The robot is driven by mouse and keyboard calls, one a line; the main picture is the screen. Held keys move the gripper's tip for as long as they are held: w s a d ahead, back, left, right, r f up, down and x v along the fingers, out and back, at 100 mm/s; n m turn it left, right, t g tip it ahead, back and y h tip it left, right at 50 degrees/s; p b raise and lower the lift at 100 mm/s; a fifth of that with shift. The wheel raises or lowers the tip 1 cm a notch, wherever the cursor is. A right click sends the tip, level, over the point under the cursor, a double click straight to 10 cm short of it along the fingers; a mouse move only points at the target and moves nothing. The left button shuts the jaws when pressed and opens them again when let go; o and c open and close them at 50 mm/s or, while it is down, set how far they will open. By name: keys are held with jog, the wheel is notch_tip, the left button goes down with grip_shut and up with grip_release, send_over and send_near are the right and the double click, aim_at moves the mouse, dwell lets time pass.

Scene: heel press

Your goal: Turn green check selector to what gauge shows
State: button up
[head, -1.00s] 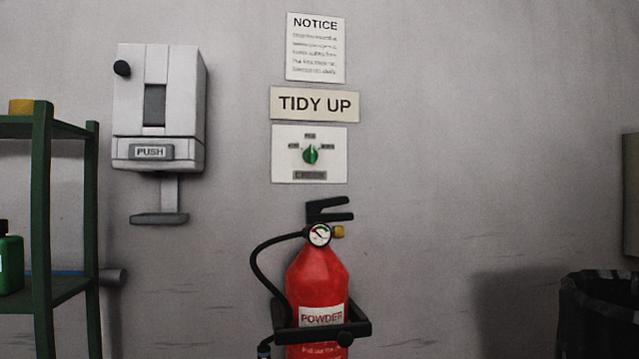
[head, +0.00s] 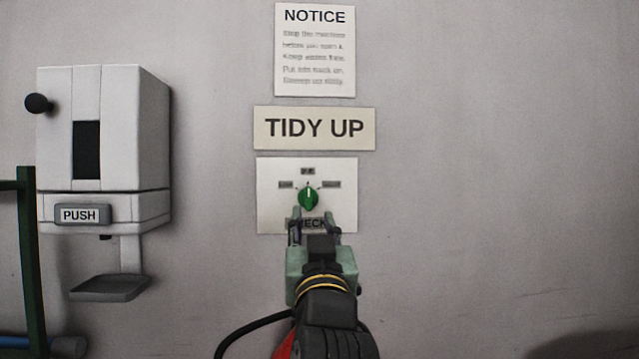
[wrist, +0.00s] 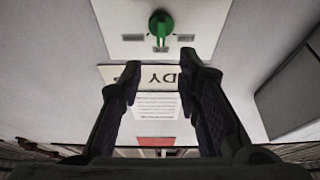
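The green check selector (head: 308,197) is a round green knob on a white plate (head: 268,205) on the wall. Its white mark points straight up, toward the top label; two more labels sit at its left and right. My gripper (head: 308,213) is in front of the plate, just below the knob, partly covering the CHECK label. In the wrist view the scene is upside down: the knob (wrist: 161,25) is at the top, beyond the spread fingers (wrist: 158,66). The gripper is open and empty. The gauge is hidden behind my arm; only a bit of red extinguisher (head: 284,347) shows.
A TIDY UP sign (head: 314,128) and a NOTICE sheet (head: 315,50) hang above the plate. A grey dispenser (head: 104,148) marked PUSH juts out at left, with a tray below. A green shelf (head: 30,260) is at far left. The wall to the right is bare.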

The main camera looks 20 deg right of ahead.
aim_at(309, 192)
jog(key=p+x, duration=0.3)
jog(key=x, duration=0.6)
jog(key=shift+w+r+p, duration=0.1)
jog(key=shift+p, duration=0.3)
jog(key=shift+w+d+r, duration=0.15)
jog(key=shift+w, duration=0.5)
jog(key=shift+c, duration=0.2)
grip_shut()
